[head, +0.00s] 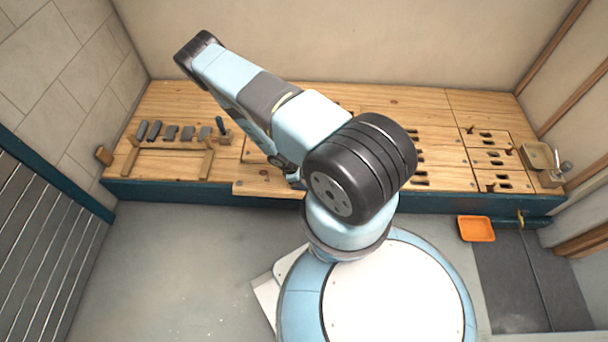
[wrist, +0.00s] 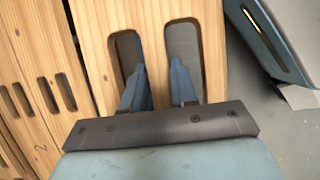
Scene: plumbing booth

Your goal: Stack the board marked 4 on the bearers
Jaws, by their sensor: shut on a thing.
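A pale wooden board with two long slots (wrist: 98,32) fills the middle of the wrist view. My gripper (wrist: 158,68) is shut on the strip of wood between its slots, one finger in each. Grey shows through the slots. No number shows on this board. In the head view a board (head: 258,184) juts past the bench's front edge below my arm, which mostly hides it and my gripper. Two wooden bearers, a left one (head: 131,160) and a right one (head: 207,162), lie apart on the left of the bench, with nothing across them.
Other slotted boards (wrist: 30,60) lie left in the wrist view, one marked 2. More slotted boards (head: 488,158) lie at the bench's right. Several grey tools (head: 171,132) line the back left. An orange tray (head: 477,229) is on the floor. Bench between bearers is clear.

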